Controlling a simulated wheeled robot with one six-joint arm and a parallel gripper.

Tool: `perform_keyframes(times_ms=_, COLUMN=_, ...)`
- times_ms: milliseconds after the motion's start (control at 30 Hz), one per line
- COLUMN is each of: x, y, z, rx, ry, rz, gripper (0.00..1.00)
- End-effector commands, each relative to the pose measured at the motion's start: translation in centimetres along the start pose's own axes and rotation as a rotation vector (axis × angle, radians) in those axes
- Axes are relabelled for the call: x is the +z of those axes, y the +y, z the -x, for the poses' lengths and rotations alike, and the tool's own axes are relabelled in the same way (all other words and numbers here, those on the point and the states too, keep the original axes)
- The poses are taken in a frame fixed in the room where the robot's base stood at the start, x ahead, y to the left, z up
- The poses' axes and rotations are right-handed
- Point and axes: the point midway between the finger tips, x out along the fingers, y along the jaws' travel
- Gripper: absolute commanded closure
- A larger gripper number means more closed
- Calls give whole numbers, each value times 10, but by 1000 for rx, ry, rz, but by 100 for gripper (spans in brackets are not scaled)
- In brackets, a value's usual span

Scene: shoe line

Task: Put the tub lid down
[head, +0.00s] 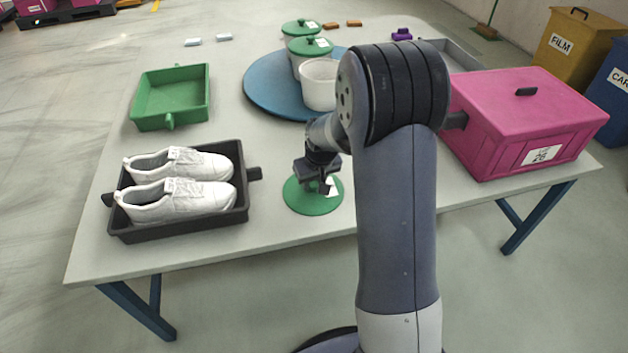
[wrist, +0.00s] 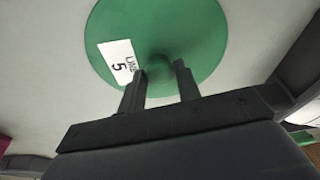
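The tub lid (head: 300,203) is a round green disc with a knob and a white label. It lies flat on the table near the front edge, and in the wrist view the lid (wrist: 205,30) fills the upper middle, its label reading "LINE 5". My gripper (head: 322,188) is low over the lid. In the wrist view my gripper (wrist: 160,70) has its two fingers apart on either side of the knob, with a gap visible; it looks open. An open white tub (head: 318,92) stands on the blue round turntable (head: 262,98), beside two tubs with green lids.
A black tray (head: 180,232) with white shoes is left of the lid; an empty green tray (head: 172,95) lies behind it. A pink lidded box (head: 525,110) stands right of my arm. Table between the black tray and the lid is clear.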

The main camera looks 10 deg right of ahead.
Motion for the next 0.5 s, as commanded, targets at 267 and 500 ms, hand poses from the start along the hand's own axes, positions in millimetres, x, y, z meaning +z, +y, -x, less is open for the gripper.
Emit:
perform_keyframes(times_ms=267, x=0, y=0, z=0, rx=0, ry=0, rz=0, gripper=49)
perform_keyframes(times_ms=500, x=-1, y=0, z=3, rx=0, ry=0, rz=0, gripper=49)
